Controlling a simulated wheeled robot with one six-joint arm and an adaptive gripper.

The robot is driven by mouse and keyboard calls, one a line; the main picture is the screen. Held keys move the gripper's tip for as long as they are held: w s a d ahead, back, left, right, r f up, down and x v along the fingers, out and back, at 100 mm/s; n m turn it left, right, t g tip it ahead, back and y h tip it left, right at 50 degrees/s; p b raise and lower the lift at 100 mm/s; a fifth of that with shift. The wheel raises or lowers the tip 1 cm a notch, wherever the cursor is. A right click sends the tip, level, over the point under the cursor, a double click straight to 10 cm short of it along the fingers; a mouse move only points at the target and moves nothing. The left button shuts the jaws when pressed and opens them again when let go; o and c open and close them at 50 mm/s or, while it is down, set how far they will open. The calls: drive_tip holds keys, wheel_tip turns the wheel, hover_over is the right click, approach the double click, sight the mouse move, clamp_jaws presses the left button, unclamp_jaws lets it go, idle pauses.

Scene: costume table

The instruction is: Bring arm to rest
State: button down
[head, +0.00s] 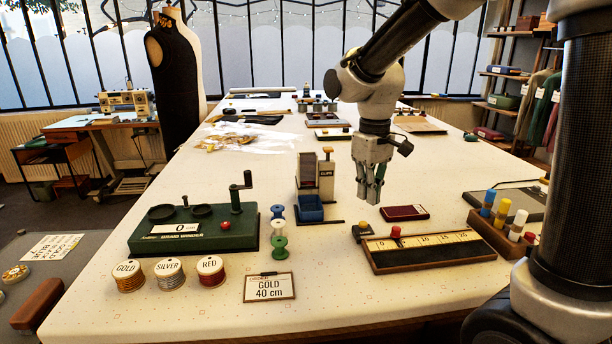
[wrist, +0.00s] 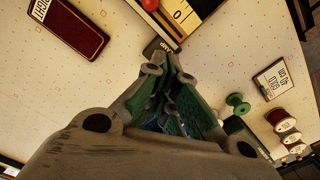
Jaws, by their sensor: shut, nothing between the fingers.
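My gripper (head: 370,190) hangs pointing down above the middle of the cream table (head: 340,290), between the clips dispenser (head: 316,178) and the dark red pad (head: 404,212). It is shut and empty. In the wrist view the closed fingers (wrist: 175,85) fill the centre, with the dark red pad (wrist: 68,24) to the upper left. My arm reaches down from the upper right in the head view.
A green braid winder (head: 195,230) stands left, with gold, silver and red spools (head: 170,273) before it. A "GOLD 40 cm" card (head: 269,287) stands at the front. A measuring board (head: 428,250) and a marker tray (head: 500,235) lie right.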

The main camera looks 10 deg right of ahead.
drive_tip(key=s+d+r+m+t, duration=0.2)
drive_tip(key=s+d+r, duration=0.1)
drive_tip(key=s+d, duration=0.4)
drive_tip(key=s+d+r+m+t, duration=0.2)
drive_tip(key=s+d, duration=0.5)
drive_tip(key=s, duration=0.4)
wheel_tip(320, 180, up, 2)
drive_tip(key=shift+s+d+r+m+t, duration=0.25)
drive_tip(key=shift+d+m+t, duration=0.1)
drive_tip(key=shift+m, duration=0.45)
